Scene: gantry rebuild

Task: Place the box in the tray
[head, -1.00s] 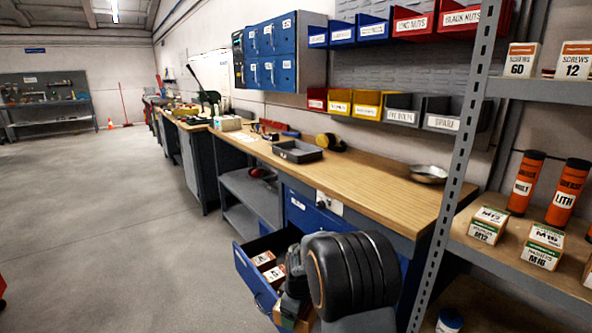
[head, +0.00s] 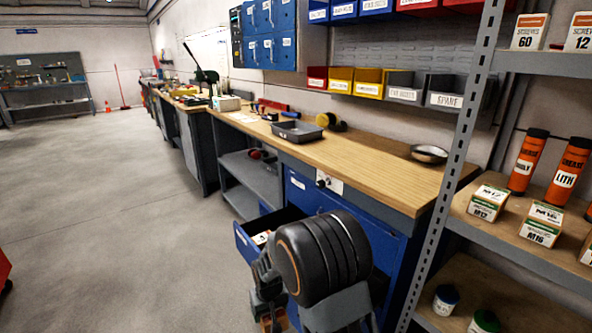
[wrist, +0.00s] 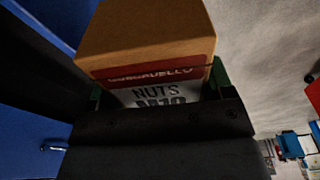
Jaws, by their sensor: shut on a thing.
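My gripper (head: 268,305) is shut on a cardboard box (wrist: 150,38) with a red band and a label reading "NUTS M10". The wrist view shows the box between the green-tipped fingers. In the head view the box (head: 274,324) is mostly hidden at the lower edge, below my gripper. It is held in front of the blue bench drawers, lower than the worktop. The dark grey tray (head: 298,140) lies on the wooden worktop, farther back. The tray looks empty.
An open blue drawer (head: 245,246) with a box inside stands behind my arm. A metal bowl (head: 429,154) and yellow-black ear defenders (head: 329,121) are on the worktop (head: 360,170). A steel shelf upright (head: 463,150) rises at the right. The floor at left is clear.

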